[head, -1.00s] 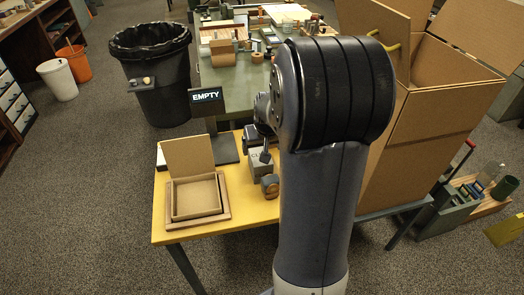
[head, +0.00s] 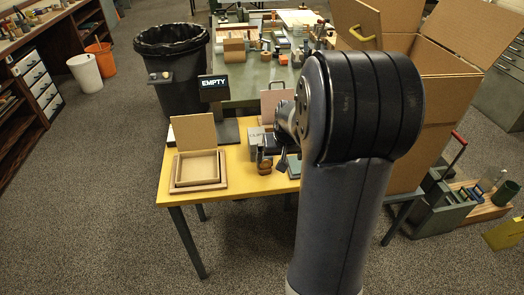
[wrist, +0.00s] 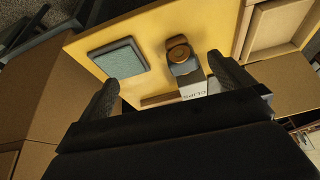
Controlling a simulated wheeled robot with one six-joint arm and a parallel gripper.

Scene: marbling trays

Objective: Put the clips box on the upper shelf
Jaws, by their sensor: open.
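The clips box (head: 254,136) is a small grey box with a pale label, standing on the yellow table (head: 238,202) behind the brown tape roll. In the wrist view the clips box (wrist: 193,87) shows its lettering, partly hidden by my right finger and the gripper body. My gripper (wrist: 163,72) is open over the table, with the box between the fingers' span, nearer the right finger. I cannot tell that either finger touches it. In the head view my arm hides much of the gripper. I cannot tell which surface is the upper shelf.
A brown tape roll (wrist: 178,50) and a teal pad (wrist: 118,58) lie close to the fingers. A shelving unit (head: 25,85) stands far left.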

